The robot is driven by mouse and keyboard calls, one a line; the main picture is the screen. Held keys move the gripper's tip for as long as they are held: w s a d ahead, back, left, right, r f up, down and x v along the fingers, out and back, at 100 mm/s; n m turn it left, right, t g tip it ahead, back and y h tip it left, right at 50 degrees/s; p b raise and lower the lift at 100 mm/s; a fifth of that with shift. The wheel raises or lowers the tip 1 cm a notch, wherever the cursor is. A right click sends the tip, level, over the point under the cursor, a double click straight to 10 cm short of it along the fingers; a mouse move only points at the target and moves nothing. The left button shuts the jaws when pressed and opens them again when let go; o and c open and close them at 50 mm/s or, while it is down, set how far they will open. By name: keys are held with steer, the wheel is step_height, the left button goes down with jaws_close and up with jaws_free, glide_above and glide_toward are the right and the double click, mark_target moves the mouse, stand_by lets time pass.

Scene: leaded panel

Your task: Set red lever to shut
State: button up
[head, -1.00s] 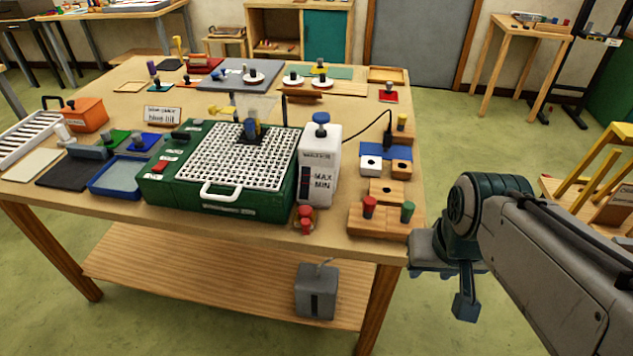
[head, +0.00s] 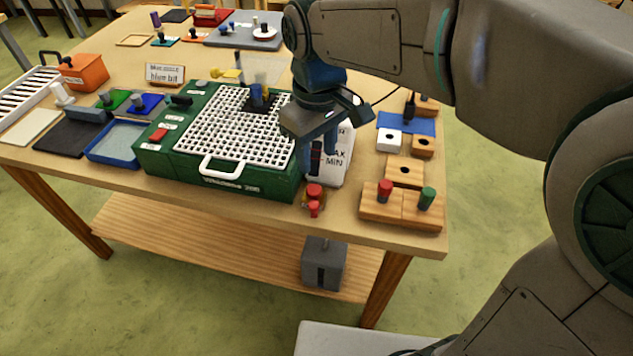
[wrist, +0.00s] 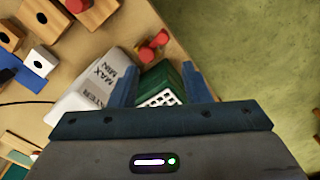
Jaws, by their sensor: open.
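The red lever (head: 314,198) is a small red part on a brass-coloured fitting at the front right corner of the green box (head: 225,186). In the wrist view the red lever (wrist: 153,47) lies just beyond my fingertips, near the table edge. My gripper (head: 320,160) is open and empty, fingers pointing down, above and slightly behind the lever, in front of the white container. In the wrist view my gripper (wrist: 160,76) spans the green box's corner. It appears apart from the lever.
The white container (head: 340,165) marked MAX and MIN stands beside the green box, partly hidden by my gripper. Wooden blocks with a red knob (head: 385,190) and a green knob (head: 427,198) stand to the right. A grey box (head: 323,265) sits on the lower shelf.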

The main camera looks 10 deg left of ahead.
mark_target(314, 204)
steer(key=f, duration=1.3)
steer(key=shift+a+f, duration=0.35)
steer(key=shift+f, duration=0.05)
jaws_close()
